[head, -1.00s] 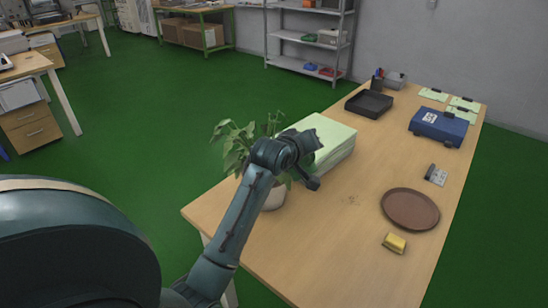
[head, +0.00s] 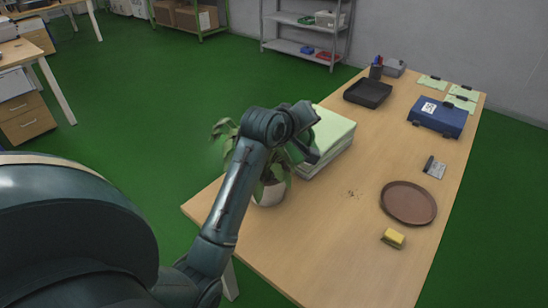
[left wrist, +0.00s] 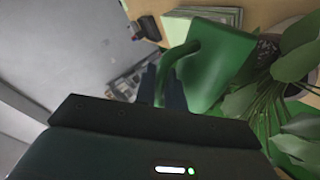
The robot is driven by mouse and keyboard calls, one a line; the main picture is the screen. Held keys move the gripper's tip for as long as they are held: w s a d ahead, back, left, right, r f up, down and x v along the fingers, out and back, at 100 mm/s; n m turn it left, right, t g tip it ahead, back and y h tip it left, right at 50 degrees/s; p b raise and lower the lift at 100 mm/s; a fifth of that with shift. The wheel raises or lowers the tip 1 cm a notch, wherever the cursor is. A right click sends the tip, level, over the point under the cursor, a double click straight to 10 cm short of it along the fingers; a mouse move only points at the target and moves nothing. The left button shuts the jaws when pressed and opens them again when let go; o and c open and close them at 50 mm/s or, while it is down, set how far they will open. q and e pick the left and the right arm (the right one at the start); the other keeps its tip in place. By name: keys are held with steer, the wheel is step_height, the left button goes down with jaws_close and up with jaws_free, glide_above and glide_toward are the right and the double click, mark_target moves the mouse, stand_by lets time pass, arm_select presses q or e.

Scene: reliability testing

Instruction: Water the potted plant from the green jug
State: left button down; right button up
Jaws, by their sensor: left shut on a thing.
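The potted plant stands near the left edge of the wooden table; its pale pot (head: 268,193) shows below my arm, which hides many of its leaves (head: 222,128). My left gripper (head: 308,150) is above the table, close beside the plant. In the left wrist view my left gripper (left wrist: 162,90) is shut on the handle of the green jug (left wrist: 218,70), and the plant's leaves (left wrist: 290,95) are just right of the jug. In the head view I cannot clearly make out the jug behind my wrist. My right gripper is not in view.
A stack of pale green paper (head: 335,135) stands just behind my gripper. Dark specks (head: 350,194) lie on otherwise clear tabletop.

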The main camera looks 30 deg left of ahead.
arm_select(q)
steer(key=shift+w+a, duration=0.1)
steer(key=shift+a, duration=0.05)
steer(key=shift+a+r, duration=0.15)
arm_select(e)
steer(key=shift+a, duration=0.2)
arm_select(q)
steer(key=shift+r, duration=0.2)
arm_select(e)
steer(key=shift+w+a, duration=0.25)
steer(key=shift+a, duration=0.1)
arm_select(q)
steer(key=shift+w+r+n+h+p, duration=0.15)
steer(key=shift+w+n+h+p, duration=0.05)
steer(key=shift+n+h+p, duration=0.1)
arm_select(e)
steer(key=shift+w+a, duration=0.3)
